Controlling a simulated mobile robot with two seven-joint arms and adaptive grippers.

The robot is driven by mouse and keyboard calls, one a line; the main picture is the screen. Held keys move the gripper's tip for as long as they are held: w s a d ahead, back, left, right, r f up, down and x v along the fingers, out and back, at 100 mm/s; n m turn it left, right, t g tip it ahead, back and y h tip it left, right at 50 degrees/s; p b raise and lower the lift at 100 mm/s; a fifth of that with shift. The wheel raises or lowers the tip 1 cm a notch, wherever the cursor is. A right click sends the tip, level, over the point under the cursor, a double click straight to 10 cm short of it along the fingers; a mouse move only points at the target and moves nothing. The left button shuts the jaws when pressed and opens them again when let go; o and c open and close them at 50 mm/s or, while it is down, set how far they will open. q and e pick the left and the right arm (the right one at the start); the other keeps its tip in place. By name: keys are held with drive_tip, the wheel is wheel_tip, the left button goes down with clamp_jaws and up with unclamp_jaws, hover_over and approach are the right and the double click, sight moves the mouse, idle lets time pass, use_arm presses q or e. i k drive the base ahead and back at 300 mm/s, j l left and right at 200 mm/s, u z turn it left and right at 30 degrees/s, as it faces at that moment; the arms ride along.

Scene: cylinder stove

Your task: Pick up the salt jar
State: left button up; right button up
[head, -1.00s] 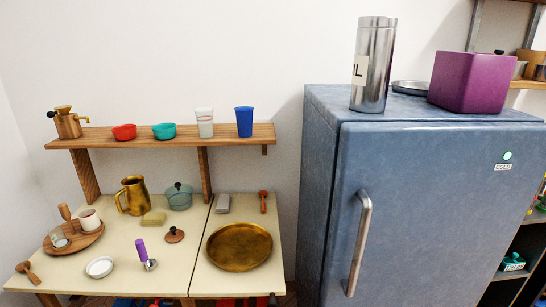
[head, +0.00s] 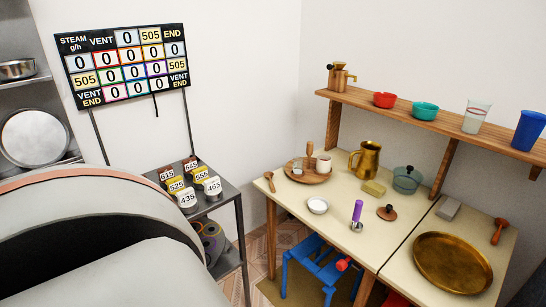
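No jar in view carries a readable salt label, so I cannot tell which one is the salt jar. A small glass jar (head: 297,169) stands on the round wooden tray (head: 316,178) at the back left of the cream table, beside a white cup (head: 323,164). Several small labelled pots, one marked 435 (head: 187,200), stand on the dark metal shelf unit left of the table. Neither of my grippers is in view.
A large rounded grey body (head: 110,255) fills the lower left. The cream table (head: 340,237) carries a brass jug (head: 366,160), a green pot (head: 407,180) and a brass tray (head: 453,262). A blue stool (head: 315,262) stands beneath. A wooden shelf (head: 385,108) hangs above.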

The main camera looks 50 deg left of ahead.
sight(298, 166)
drive_tip(key=u, duration=1.45)
